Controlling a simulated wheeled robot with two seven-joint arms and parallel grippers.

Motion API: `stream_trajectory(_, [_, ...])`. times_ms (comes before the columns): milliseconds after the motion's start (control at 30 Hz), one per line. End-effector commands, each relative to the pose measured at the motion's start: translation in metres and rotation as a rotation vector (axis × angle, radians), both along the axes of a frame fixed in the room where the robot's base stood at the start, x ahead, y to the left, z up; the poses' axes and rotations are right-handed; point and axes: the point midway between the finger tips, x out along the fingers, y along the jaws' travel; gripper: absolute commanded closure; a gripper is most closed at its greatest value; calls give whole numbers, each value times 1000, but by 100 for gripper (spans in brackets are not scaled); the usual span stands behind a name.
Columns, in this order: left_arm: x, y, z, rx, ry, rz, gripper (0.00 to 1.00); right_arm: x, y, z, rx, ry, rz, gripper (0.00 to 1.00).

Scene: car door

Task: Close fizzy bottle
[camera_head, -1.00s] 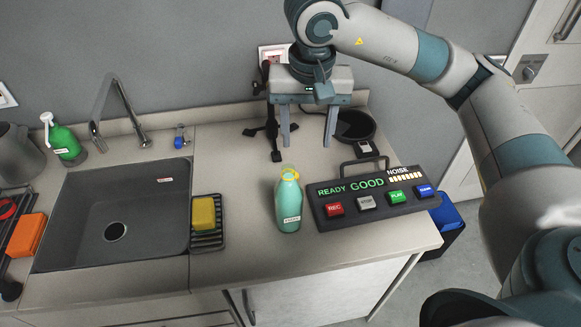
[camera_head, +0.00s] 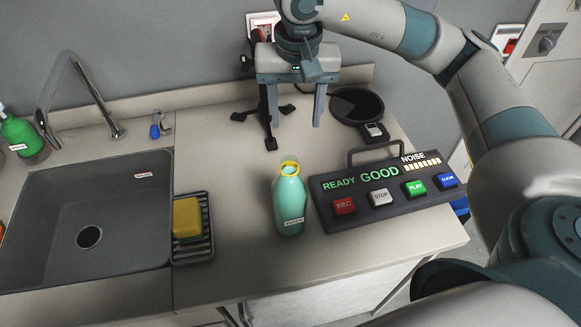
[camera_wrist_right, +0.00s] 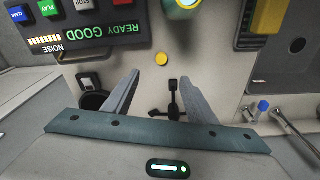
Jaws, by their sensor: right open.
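The green bottle (camera_head: 289,205) stands upright on the counter, left of the black sound panel. It has a yellow ring at its mouth, and its top shows at the upper edge of the wrist view (camera_wrist_right: 184,4). A round yellow cap (camera_wrist_right: 161,59) shows apart from the bottle in the wrist view, between the bottle and my fingers. In the head view I cannot separate the cap from the bottle's yellow top. My right gripper (camera_head: 293,124) is open and empty, pointing down behind the bottle; it also shows in the wrist view (camera_wrist_right: 144,88). My left gripper is out of view.
The sound panel (camera_head: 330,218) with coloured buttons stands right of the bottle. A black stand (camera_head: 269,105) and a round dark dish (camera_head: 357,104) are at the back. The sink (camera_head: 50,215) and a sponge (camera_head: 186,217) on a rack are left. Counter in front of the bottle is clear.

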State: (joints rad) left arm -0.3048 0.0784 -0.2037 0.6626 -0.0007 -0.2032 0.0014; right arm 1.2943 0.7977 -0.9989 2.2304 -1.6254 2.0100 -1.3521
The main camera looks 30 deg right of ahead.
Motion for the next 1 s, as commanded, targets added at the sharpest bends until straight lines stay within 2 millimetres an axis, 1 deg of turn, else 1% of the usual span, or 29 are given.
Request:
stream_trajectory(33, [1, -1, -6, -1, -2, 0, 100, 0, 0, -6, 0, 0, 0, 48])
stream_trajectory(100, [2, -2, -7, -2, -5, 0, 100, 0, 0, -7, 0, 0, 0, 48])
stream_trajectory(500, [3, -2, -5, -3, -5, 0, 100, 0, 0, -7, 0, 0, 0, 48])
stream_trajectory(667, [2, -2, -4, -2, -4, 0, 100, 0, 0, -12, 0, 2, 1, 48])
stream_trajectory(867, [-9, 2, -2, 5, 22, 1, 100, 2, -1, -29, 1, 4, -1, 48])
stream_trajectory(1000, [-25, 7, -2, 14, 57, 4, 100, 3, -2, -44, 1, 5, 0, 48])
